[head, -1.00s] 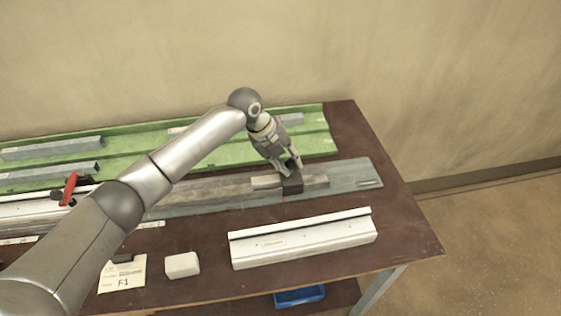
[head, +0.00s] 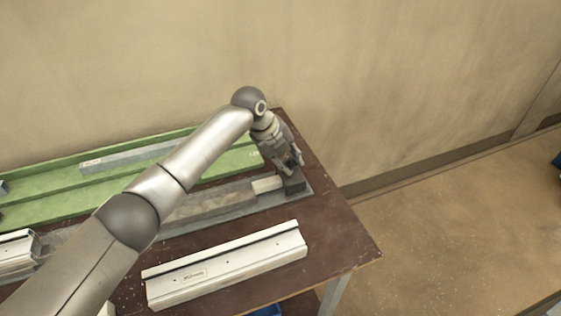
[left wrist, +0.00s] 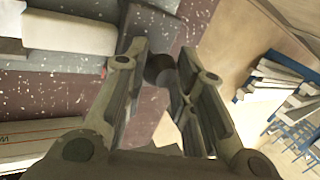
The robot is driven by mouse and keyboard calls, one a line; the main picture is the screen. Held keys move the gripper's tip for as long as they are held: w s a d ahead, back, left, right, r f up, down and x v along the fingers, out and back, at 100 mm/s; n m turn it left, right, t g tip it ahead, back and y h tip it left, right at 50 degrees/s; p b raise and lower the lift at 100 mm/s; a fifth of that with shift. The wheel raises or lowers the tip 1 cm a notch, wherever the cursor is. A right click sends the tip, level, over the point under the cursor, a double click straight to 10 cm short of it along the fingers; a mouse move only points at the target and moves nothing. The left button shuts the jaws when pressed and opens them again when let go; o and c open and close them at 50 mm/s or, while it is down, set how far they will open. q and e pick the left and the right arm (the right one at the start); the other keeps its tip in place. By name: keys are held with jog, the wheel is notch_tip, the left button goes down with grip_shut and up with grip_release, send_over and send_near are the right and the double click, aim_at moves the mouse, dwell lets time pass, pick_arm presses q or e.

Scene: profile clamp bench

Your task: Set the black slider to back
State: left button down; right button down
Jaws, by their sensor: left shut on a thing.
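The black slider (head: 293,183) sits near the right end of the long grey rail (head: 240,213), just past the end of a pale bar (head: 266,185). My left gripper (head: 291,168) reaches down onto it from above and is shut on it. In the left wrist view, a dark rounded part (left wrist: 158,68), which looks like the slider's grip, shows between the fingertips. The fingers partly hide the slider there. My right gripper is in neither view.
A white metal profile (head: 225,265) lies on the brown table (head: 325,235) in front of the rail. A green tray (head: 60,200) with grey bars lies behind. The table's right edge is close to the rail's end. Blue racks (left wrist: 285,100) show beyond in the wrist view.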

aim_at(273, 182)
pick_arm(q)
jog(key=shift+d+r, duration=0.1)
jog(key=shift+d, duration=0.05)
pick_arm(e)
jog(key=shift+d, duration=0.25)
pick_arm(q)
jog(key=c, duration=1.4)
grip_release()
jog(key=shift+o, duration=1.2)
jog(key=shift+w+d, duration=0.1)
jog(key=shift+d, duration=0.05)
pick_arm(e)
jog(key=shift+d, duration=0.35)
pick_arm(q)
jog(key=shift+a+r, duration=0.2)
jog(key=shift+a, duration=0.05)
jog(key=v, duration=1.1)
jog(key=shift+r, duration=0.15)
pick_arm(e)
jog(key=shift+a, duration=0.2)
